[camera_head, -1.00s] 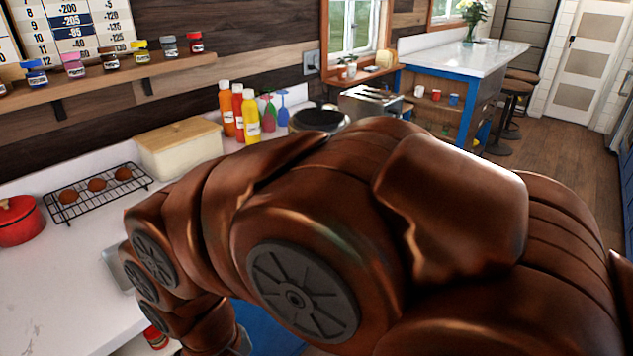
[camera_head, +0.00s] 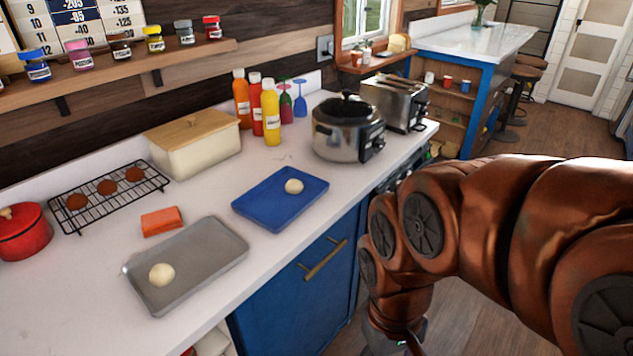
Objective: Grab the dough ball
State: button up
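One pale dough ball (camera_head: 161,274) lies on a grey metal tray (camera_head: 222,262) at the front left of the counter. A second pale dough ball (camera_head: 294,186) lies on a blue tray (camera_head: 262,212) further right, near the counter's front edge. My arm bends down at the lower right, in front of the counter and clear of both trays. Its end reaches the bottom edge of the picture. The fingers of my gripper do not show, so I cannot see what they hold.
An orange folded cloth (camera_head: 162,221) lies between the trays and a wire rack (camera_head: 82,218) with brown balls. A red pot (camera_head: 22,232), a lidded box (camera_head: 192,148), sauce bottles (camera_head: 271,113), a cooker (camera_head: 347,128) and a toaster (camera_head: 395,102) stand around. The counter's near left is clear.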

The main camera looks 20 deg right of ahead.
aim_at(294, 186)
jog(key=z, duration=1)
jog(key=i, duration=0.85)
jog(key=u, duration=3.7)
